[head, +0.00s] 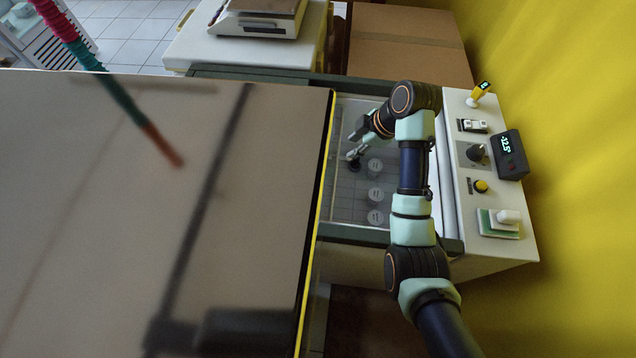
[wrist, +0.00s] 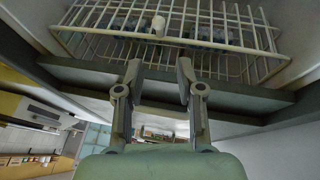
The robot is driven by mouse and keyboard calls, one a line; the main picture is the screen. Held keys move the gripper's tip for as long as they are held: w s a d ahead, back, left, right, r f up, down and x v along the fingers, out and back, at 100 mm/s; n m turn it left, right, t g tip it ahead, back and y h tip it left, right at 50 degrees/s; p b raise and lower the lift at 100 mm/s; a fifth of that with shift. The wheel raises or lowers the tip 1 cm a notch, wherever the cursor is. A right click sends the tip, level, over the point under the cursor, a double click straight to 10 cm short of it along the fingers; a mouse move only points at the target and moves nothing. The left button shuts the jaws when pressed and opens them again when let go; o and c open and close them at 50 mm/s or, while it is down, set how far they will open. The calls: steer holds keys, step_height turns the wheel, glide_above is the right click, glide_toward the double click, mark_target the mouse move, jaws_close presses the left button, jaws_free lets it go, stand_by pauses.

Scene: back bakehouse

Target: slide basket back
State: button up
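The basket is a white wire basket (wrist: 238,45), spanning the top of the wrist view. A small white cylindrical piece (wrist: 158,25) shows among its wires, with bluish shapes behind them. In the head view its grid (head: 345,205) is inside the open chest, with several round grey lids (head: 375,194) in a column. My gripper (wrist: 158,66) is open, its two fingers apart with nothing visible between them. The fingertips are close to the basket's lower wires; I cannot tell whether they touch. In the head view my gripper (head: 354,157) is small beside the top lid, and my arm hides part of the chest.
A large glossy panel with a yellow edge (head: 331,140) covers the left side. A control panel (head: 490,215) with a dark display (head: 510,154) and knobs flanks the right, before a yellow wall. A scale (head: 258,20) and a cardboard box (head: 405,45) stand behind.

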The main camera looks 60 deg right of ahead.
mark_target(345, 157)
steer(key=x, duration=0.2)
steer(key=b+x, duration=0.1)
steer(key=x, duration=0.2)
steer(key=s+x, duration=0.1)
steer(key=x, duration=0.2)
steer(key=shift+s+d+f+b, duration=0.1)
steer(key=shift+d+f+b, duration=0.2)
steer(key=shift+d+f, duration=0.1)
steer(key=shift+r, duration=0.1)
jaws_close()
